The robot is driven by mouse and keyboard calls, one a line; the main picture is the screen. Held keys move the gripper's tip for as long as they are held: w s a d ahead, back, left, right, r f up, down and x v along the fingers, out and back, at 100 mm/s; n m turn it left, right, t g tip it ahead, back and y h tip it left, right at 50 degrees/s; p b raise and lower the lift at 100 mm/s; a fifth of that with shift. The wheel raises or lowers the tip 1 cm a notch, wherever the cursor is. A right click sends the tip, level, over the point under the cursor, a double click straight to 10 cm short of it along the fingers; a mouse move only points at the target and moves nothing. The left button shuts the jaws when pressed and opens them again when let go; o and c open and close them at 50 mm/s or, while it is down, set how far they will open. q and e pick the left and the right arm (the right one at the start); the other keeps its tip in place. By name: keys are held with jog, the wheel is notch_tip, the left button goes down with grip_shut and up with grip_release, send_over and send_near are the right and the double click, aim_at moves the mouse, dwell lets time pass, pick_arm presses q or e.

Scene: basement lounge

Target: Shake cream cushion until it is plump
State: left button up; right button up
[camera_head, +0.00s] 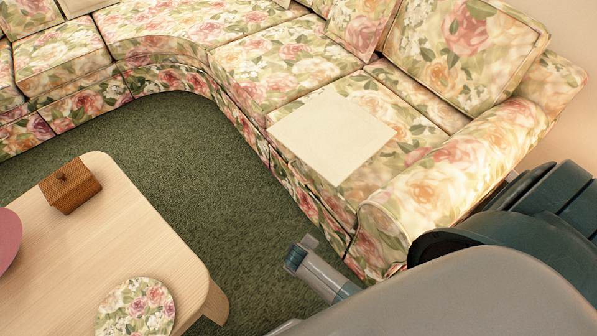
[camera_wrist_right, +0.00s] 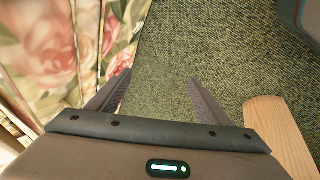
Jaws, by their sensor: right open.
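The cream cushion (camera_head: 331,134) is a flat, pale square lying on the floral sofa seat, near the sofa's right armrest. Nothing is touching it from above. My right gripper (camera_wrist_right: 160,76) is open and empty in the right wrist view, its two fingers apart over the green carpet. The cushion is not visible in that view. In the head view my right arm comes in from the lower right, with part of it low between the sofa and the table, apart from the cushion. My left gripper is out of view.
The floral corner sofa (camera_head: 270,83) has back cushions and a rounded right armrest (camera_head: 430,195). A wooden table (camera_head: 150,235) at lower left holds a woven box (camera_head: 70,187), a floral round item (camera_head: 136,308) and a pink object (camera_head: 8,240). Green carpet (camera_head: 190,160) lies clear between.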

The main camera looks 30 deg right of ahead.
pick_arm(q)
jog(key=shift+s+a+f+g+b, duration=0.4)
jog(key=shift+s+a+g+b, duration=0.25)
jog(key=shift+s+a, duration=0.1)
pick_arm(e)
jog(key=w+d+r+m+g+h, duration=0.1)
jog(key=w+d+r+h, duration=0.3)
jog(key=w+r, duration=0.4)
jog(key=w+d+r+m+h, duration=0.1)
jog(key=w+d+r+h, duration=0.3)
jog(key=w+r, duration=0.5)
notch_tip(320, 180, up, 4)
jog(key=shift+d+r+g, duration=0.1)
jog(key=shift+d+g, duration=0.3)
jog(key=shift+d, duration=0.05)
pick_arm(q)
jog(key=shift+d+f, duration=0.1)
